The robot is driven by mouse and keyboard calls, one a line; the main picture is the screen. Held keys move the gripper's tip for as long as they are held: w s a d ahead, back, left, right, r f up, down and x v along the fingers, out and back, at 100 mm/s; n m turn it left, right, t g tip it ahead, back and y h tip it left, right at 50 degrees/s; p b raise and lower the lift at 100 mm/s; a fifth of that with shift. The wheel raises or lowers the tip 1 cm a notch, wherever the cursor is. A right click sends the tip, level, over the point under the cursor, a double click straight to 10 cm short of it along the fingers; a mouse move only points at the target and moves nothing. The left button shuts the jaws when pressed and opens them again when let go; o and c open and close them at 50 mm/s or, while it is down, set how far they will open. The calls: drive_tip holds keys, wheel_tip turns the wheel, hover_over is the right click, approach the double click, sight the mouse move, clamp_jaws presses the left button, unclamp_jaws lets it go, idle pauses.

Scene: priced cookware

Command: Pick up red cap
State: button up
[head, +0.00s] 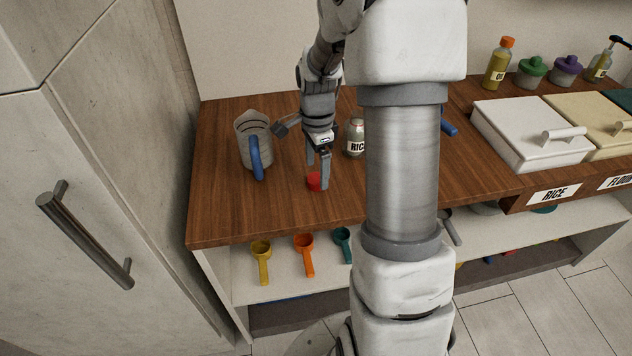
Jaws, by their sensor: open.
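The red cap (314,182) lies on the brown wooden counter, near its front edge and left of my arm. My gripper (318,176) points down at the cap, with its fingers apart. One finger is at the right side of the cap and overlaps it in the picture. The other finger is seen above and behind the cap's left part. I cannot tell whether either finger touches the cap.
A jar labelled RICE (355,138) stands close on the right, partly hidden by my arm. Coloured scoops (304,254) lie on the shelf below.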

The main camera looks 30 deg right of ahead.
wheel_tip(320, 180, down, 2)
drive_tip(key=shift+f, duration=0.15)
clamp_jaws()
idle(0.3)
